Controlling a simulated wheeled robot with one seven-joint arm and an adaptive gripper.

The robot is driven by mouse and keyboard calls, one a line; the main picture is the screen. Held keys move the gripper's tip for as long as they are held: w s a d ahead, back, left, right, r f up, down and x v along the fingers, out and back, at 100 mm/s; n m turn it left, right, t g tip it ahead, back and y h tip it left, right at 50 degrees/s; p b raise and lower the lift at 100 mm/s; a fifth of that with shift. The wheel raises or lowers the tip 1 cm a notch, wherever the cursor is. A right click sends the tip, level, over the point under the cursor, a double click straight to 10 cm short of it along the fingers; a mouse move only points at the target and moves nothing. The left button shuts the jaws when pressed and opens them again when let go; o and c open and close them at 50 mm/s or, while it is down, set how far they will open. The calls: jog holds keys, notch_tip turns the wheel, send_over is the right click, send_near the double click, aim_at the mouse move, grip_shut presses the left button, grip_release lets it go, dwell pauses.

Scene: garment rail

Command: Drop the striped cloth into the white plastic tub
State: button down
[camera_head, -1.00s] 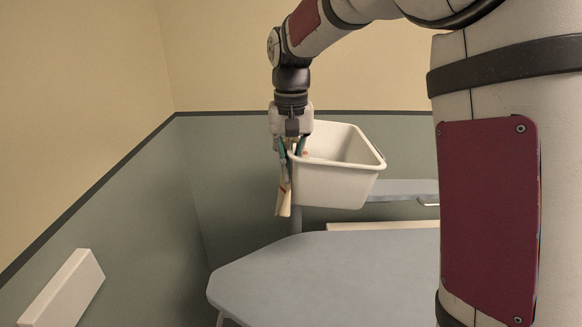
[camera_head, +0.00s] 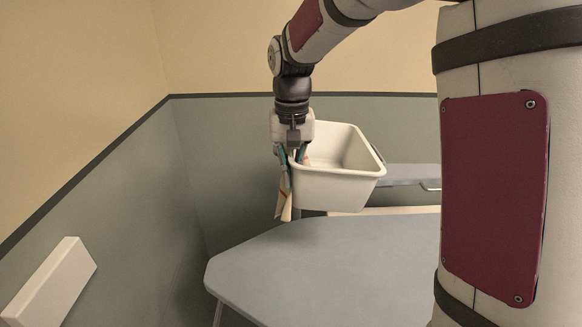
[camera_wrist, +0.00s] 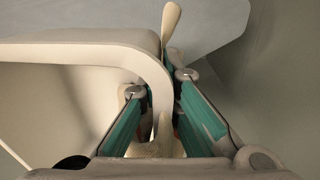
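The white plastic tub (camera_head: 340,186) is at the centre of the head view, upright, above the back of the grey table. My gripper (camera_head: 292,156) points down at the tub's left rim. In the wrist view the tub's rim (camera_wrist: 100,48) passes between the teal fingers of my gripper (camera_wrist: 160,86). The cream striped cloth (camera_head: 283,200) hangs from the fingers outside the tub's left wall. A small part of it shows at the inner side of the rim. In the wrist view a pale end of the cloth (camera_wrist: 171,20) sticks out past the fingers. The exact contact is partly hidden.
The grey table (camera_head: 330,260) fills the lower middle and its top looks bare. A smaller grey surface (camera_head: 410,174) stands behind on the right. A pale box (camera_head: 50,282) is on the left wall. The corner walls are close behind the tub.

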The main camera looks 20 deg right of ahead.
jog(key=c, duration=1.7)
grip_release()
jog(key=o, duration=1.2)
jog(key=shift+r, duration=0.1)
jog(key=shift+r+p, duration=0.8)
jog(key=shift+r, duration=1.85)
